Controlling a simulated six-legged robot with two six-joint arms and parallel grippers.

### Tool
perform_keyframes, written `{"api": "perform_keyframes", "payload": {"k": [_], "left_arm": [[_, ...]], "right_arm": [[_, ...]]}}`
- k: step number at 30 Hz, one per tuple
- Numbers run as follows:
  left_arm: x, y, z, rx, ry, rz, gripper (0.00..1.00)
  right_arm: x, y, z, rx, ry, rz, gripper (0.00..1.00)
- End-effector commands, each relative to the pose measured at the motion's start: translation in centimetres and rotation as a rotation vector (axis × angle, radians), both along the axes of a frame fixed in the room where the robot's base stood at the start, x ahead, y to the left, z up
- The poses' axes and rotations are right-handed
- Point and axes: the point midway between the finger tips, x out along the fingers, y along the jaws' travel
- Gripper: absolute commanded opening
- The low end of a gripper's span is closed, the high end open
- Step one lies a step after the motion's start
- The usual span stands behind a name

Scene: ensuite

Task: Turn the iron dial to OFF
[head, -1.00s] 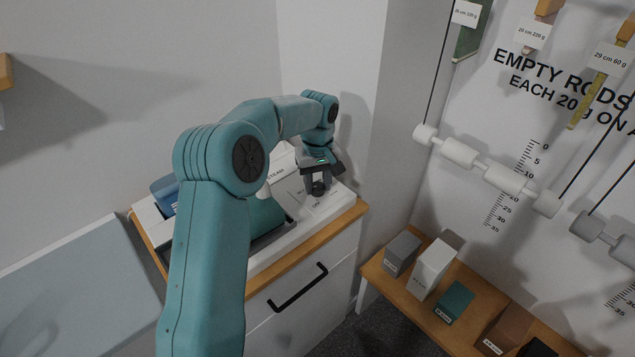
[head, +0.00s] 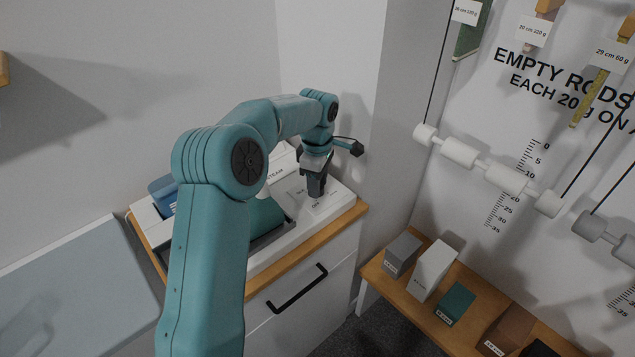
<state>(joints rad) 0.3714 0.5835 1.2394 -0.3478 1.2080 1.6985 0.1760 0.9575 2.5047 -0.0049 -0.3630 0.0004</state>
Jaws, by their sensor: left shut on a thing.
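My left gripper (head: 315,190) points down over the white panel (head: 296,232) on the cabinet top, its jaws shut on the dial. The dial is mostly hidden behind the fingers, so its pointer cannot be read. Small dark lettering is printed on the panel around the dial, too small to read surely. The iron's teal body (head: 264,218) sits on the panel to the left, partly hidden by my left arm. My right gripper does not show.
A white cabinet with a wooden top (head: 357,211) and black handle (head: 298,288) stands below. A wooden bench (head: 375,268) with several labelled blocks is at the right. Rods hang before the right wall (head: 520,130). A pale board (head: 75,285) is at the left.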

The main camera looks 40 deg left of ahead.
Motion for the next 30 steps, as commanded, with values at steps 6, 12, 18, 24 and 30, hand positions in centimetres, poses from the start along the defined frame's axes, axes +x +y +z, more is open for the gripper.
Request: {"api": "perform_keyframes", "payload": {"k": [6,12,18,24,30], "left_arm": [[0.04,0.23,0.17,0.006,-0.005,0.122,0.07],[0.03,0.25,0.18,0.006,-0.005,0.186,0.07],[0.01,0.25,0.19,0.006,-0.005,0.211,0.07],[0.0,0.26,0.19,0.006,-0.004,0.214,0.07],[0.0,0.25,0.18,0.005,-0.004,0.214,0.47]], "right_arm": [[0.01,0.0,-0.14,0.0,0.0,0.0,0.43],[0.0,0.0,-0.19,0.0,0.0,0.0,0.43],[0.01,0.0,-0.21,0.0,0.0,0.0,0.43],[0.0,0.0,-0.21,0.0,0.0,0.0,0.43],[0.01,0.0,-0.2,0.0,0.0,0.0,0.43]]}}
